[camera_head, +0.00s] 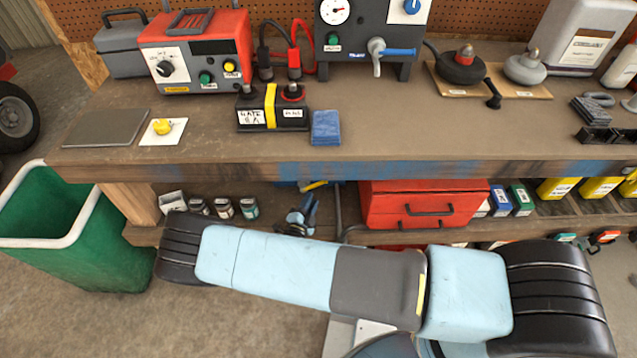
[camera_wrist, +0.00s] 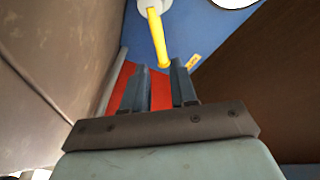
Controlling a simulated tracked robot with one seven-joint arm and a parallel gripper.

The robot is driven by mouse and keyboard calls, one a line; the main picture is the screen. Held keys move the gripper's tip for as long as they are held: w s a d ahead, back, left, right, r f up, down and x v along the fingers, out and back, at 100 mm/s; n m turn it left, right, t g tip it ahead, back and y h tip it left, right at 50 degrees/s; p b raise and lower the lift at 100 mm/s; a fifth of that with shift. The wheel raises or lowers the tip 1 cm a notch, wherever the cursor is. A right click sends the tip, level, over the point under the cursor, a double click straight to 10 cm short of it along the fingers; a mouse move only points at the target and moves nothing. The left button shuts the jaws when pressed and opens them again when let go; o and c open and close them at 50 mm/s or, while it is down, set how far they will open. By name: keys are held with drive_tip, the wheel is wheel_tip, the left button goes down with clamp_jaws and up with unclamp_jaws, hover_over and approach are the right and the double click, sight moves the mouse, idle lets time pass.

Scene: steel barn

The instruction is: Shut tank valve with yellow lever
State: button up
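The yellow lever (camera_wrist: 157,38) hangs from a pale round hub on the blue tank (camera_wrist: 190,25) in the wrist view. It slants slightly right toward its lower end. In the head view, the lever (camera_head: 315,185) and a bit of the blue tank (camera_head: 286,183) show just under the bench edge; the bench hides most of the tank. My gripper (camera_wrist: 160,66) is open and empty, its two fingers apart. The lever's lower end appears in line with the finger gap; I cannot tell how far beyond the tips it is. My gripper (camera_head: 306,203) points under the bench.
A red toolbox (camera_head: 385,205) stands right of my gripper on the lower shelf. Several small jars (camera_head: 223,208) stand left. The bench edge (camera_head: 240,170) lies above my gripper. A blue-handled valve (camera_head: 398,52) is on a box on the bench. A green bin (camera_head: 90,245) stands left.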

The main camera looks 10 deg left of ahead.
sight(319, 185)
drive_tip(key=w, duration=0.6)
drive_tip(key=w+d, duration=0.1)
drive_tip(key=w, duration=0.2)
drive_tip(key=shift+c, duration=0.2)
drive_tip(key=shift+s, duration=0.1)
clamp_jaws()
